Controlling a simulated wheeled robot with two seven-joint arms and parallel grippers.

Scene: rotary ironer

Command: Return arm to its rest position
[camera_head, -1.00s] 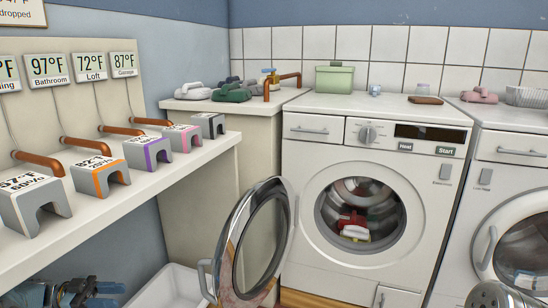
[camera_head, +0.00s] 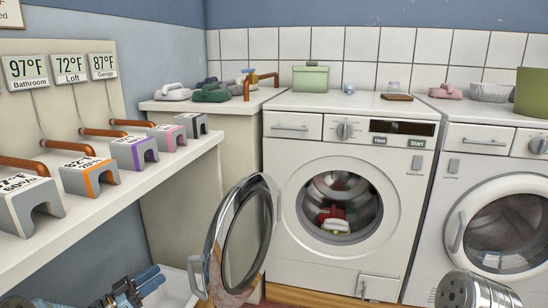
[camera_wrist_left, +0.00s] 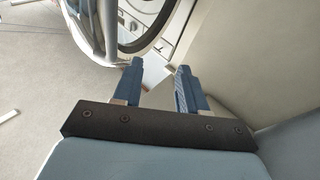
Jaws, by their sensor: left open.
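My left gripper (camera_head: 148,280) shows at the lower left of the head view, below the shelf and left of the open washer door (camera_head: 240,240). In the left wrist view its two blue fingers (camera_wrist_left: 157,72) stand apart with nothing held between them. The rim of a round glass door shows beyond the fingers there. The front-loading washer (camera_head: 290,245) has its door swung open to the left. Red and white items (camera_head: 335,220) lie in its drum. My right gripper is not in view.
A shelf (camera_head: 190,160) with several grey sensor blocks runs along the left wall. A white basin (camera_head: 178,290) stands below it. A green box (camera_head: 310,79) stands on the washer. A second machine (camera_head: 500,200) is at right, with a perforated metal object (camera_head: 475,290) before it.

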